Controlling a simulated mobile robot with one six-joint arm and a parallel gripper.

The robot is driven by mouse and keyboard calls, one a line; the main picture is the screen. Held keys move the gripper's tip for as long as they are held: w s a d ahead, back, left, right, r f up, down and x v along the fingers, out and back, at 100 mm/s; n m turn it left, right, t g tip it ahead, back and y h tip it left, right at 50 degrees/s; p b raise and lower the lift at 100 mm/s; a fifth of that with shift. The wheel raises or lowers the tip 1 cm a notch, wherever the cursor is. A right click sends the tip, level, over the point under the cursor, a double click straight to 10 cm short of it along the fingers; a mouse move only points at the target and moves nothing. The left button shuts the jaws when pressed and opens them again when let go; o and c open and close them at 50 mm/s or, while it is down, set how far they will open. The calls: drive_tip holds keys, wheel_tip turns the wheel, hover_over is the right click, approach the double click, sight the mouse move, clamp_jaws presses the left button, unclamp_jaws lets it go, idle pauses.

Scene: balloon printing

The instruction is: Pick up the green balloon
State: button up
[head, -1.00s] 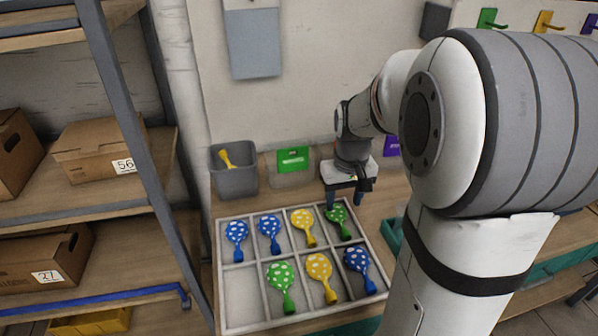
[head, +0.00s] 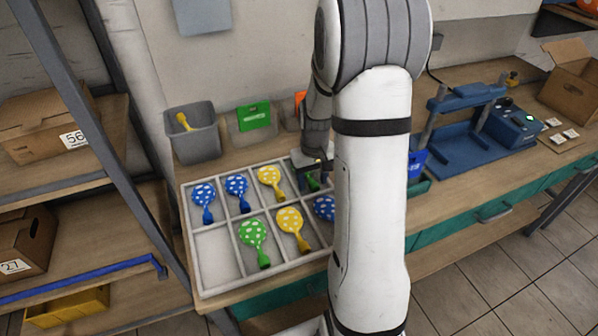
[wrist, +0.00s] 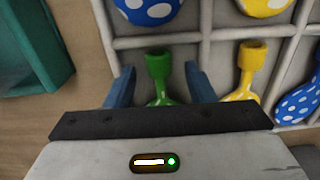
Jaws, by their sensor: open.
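A green balloon with white spots (head: 313,181) lies in the back right compartment of the divided tray (head: 215,286), mostly hidden behind my arm in the head view. In the wrist view its green neck (wrist: 158,66) points away from my gripper, and its body is partly hidden under the gripper. My gripper (wrist: 160,80) is open, its two blue fingers on either side of the green balloon with gaps to it. A second green balloon (head: 253,236) lies in the front row of the tray.
Blue balloons (head: 203,197) and yellow balloons (head: 291,222) lie in neighbouring compartments. The front left compartment is empty. A grey bin (head: 192,138) stands behind the tray, and a blue press (head: 458,135) to the right. A teal bin (wrist: 30,45) is near in the wrist view.

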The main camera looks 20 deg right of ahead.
drive_tip(key=shift+c, duration=0.2)
drive_tip(key=c, duration=0.8)
